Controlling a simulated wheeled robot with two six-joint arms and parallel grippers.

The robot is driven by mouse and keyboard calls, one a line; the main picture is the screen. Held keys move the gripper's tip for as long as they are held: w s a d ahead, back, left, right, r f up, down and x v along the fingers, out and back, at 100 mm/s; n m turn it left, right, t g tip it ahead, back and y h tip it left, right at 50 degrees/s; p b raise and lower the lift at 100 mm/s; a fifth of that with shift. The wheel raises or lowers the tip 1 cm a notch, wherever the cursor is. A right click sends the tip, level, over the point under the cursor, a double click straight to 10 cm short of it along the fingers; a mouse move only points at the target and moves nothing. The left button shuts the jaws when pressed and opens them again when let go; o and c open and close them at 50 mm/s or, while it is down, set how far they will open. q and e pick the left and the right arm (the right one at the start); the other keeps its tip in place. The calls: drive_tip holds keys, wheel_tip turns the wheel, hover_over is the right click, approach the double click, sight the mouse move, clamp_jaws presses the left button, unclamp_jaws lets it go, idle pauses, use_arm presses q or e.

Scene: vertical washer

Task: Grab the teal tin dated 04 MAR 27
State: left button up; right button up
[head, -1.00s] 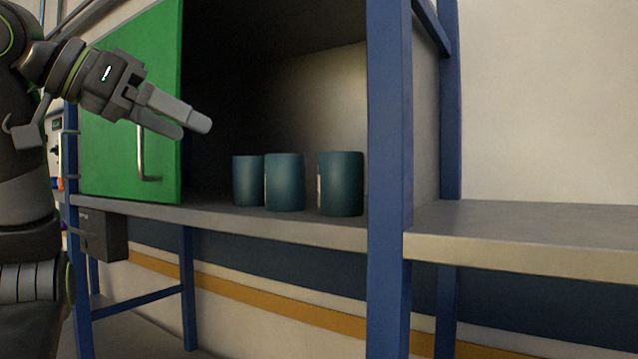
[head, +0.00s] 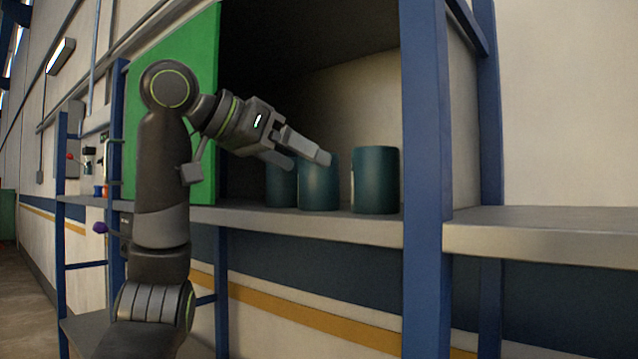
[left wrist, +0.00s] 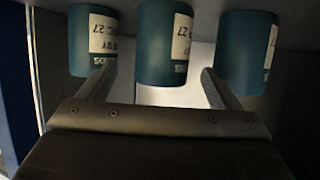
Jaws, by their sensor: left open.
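Three teal tins stand in a row inside an open-fronted shelf cabinet: a left tin (head: 281,188), a middle tin (head: 319,190) and a right tin (head: 375,181). In the left wrist view, the left tin (left wrist: 90,30) has a white label that seems to end in "EC 27". The middle tin (left wrist: 160,55) and right tin (left wrist: 243,55) show labels with "27"; their months are turned out of sight. My left gripper (head: 304,160) is open and empty in front of the left and middle tins. In the wrist view its fingers point towards either side of the middle tin. My right gripper is not in view.
A green door (head: 172,60) stands open at the cabinet's left. A blue post (head: 426,180) rises close to the right tin. The grey shelf (head: 545,222) right of the post is bare.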

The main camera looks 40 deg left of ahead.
sight(318, 170)
use_arm(q)
drive_tip(key=shift+w, duration=0.25)
drive_tip(key=p+x, duration=0.2)
drive_tip(key=x, duration=0.2)
drive_tip(key=shift+w+d+f, duration=0.1)
drive_tip(key=shift+w+f, duration=0.15)
drive_tip(key=shift+w, duration=0.05)
drive_tip(key=shift+s, duration=0.15)
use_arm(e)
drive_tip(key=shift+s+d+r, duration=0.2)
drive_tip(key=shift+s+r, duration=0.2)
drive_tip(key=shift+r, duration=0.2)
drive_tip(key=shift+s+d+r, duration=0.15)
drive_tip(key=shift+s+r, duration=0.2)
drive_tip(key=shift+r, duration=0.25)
use_arm(q)
drive_tip(key=shift+c, duration=0.9)
drive_tip(key=c, duration=1)
drive_tip(key=shift+c, duration=0.2)
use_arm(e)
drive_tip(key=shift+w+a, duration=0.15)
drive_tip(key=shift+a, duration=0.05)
use_arm(q)
drive_tip(key=shift+r, duration=0.1)
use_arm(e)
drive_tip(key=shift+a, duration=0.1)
